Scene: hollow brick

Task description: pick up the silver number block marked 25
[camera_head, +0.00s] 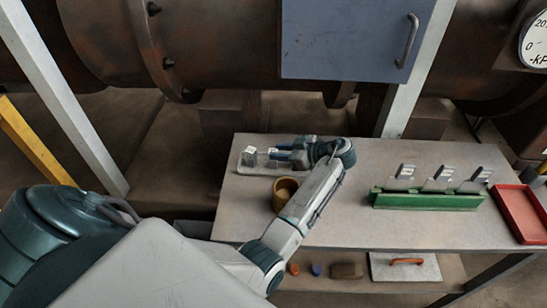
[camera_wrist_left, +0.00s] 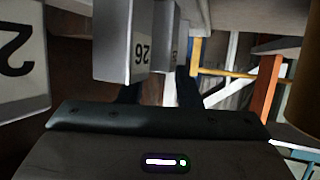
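Small silver number blocks (camera_head: 249,154) stand on a pale tray (camera_head: 246,169) at the table's back left; their numbers are too small to read in the head view. My left gripper (camera_head: 284,152) points left at them from the right, with its fingers apart beside the nearest block. In the left wrist view, a silver block (camera_wrist_left: 112,45) with a mark that looks like 26 is ahead of the dark fingers (camera_wrist_left: 156,92). Another block with an inverted 2 (camera_wrist_left: 22,60) is at the left edge; its second digit is cut off. I cannot make out a 25. My right gripper is not in view.
A brown cup (camera_head: 285,192) stands close under my left forearm. A green rack (camera_head: 428,201) with several upright pieces and a red tray (camera_head: 522,213) are on the right. The middle of the table (camera_head: 360,165) is clear. A lower shelf (camera_head: 350,290) holds small items.

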